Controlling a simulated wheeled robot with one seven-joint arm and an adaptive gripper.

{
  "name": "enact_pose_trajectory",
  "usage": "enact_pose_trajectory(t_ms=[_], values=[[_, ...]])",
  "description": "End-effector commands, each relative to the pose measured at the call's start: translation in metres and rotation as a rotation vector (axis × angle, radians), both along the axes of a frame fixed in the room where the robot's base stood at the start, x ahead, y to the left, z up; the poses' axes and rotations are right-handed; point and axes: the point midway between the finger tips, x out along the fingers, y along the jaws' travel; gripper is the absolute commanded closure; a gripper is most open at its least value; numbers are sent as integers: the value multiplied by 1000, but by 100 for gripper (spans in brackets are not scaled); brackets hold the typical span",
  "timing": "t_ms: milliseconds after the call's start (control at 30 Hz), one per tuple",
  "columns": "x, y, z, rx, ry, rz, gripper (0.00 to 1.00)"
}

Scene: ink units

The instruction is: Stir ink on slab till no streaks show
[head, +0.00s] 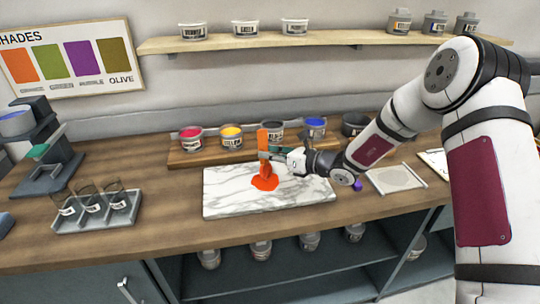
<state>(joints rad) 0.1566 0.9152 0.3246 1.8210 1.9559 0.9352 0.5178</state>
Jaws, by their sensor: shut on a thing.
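The white marble slab (225,196) lies on the wooden counter. A patch of bright orange-red ink (265,183) sits near the slab's middle. It looks evenly orange, but it is too small here to tell whether streaks show. My gripper (268,155) reaches in from the right above the slab, shut on an upright tool with an orange handle (263,138). The tool's lower end is coated in orange and comes down to the ink. Exactly how it touches the slab I cannot tell.
Open ink cans, red (190,138), yellow (231,136), dark (273,131) and blue (315,126), stand on a wooden board behind the slab. A rack of jars (95,212) is at left. A framed screen (396,178) lies at right. A shade chart (70,60) hangs above left.

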Motion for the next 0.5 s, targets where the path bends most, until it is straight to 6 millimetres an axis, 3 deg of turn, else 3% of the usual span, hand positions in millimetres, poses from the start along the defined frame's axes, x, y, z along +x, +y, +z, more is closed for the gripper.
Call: enact_pose_trajectory(t_ms=[500], values=[[0,0,53,1,-3,0,100]])
